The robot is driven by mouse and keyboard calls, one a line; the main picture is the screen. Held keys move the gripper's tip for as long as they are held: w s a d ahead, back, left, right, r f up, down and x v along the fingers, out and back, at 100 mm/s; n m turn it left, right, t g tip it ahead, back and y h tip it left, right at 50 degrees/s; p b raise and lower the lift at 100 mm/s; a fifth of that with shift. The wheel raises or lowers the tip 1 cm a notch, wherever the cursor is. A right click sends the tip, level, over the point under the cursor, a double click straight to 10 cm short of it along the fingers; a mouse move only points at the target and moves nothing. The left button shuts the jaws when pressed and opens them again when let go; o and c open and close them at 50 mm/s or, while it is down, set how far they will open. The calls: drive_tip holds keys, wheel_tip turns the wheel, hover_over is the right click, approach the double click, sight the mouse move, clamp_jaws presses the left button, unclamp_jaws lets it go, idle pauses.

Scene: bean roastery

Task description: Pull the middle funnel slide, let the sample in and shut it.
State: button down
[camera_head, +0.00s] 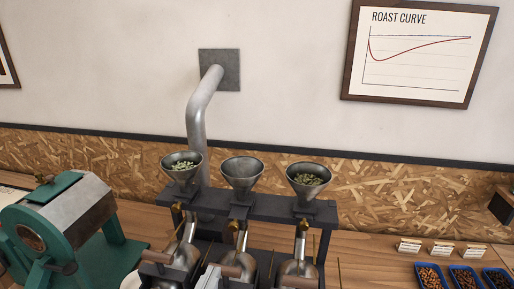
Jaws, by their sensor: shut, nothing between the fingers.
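Three grey metal funnels stand in a row on a dark rack. The middle funnel (242,172) shows a bare grey inside with no beans visible. The left funnel (182,168) and the right funnel (308,178) hold pale green beans.
A green roaster (75,215) stands at the left. A bent metal pipe (197,105) runs from the wall behind the funnels. Blue trays of beans (430,277) and small cards (441,248) lie at the right. The wooden counter (365,255) between rack and trays looks clear.

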drive_tip(key=b, duration=0.3)
approach(234, 225)
drive_tip(key=shift+n, duration=0.4)
drive_tip(key=w+f, duration=0.1)
drive_tip(key=w, duration=0.1)
drive_tip(key=w+f, duration=0.2)
drive_tip(key=shift+w+d+f, duration=0.1)
drive_tip(key=shift+w+f, duration=0.15)
drive_tip(key=shift+w, duration=0.7)
drive_tip(key=w, duration=0.1)
drive_tip(key=w+b, duration=0.1)
drive_tip(key=w, duration=0.1)
drive_tip(key=shift+w+d, duration=0.25)
drive_tip(key=shift+w, duration=0.05)
drive_tip(key=shift+w+r, duration=0.1)
drive_tip(key=shift+r, duration=0.1)
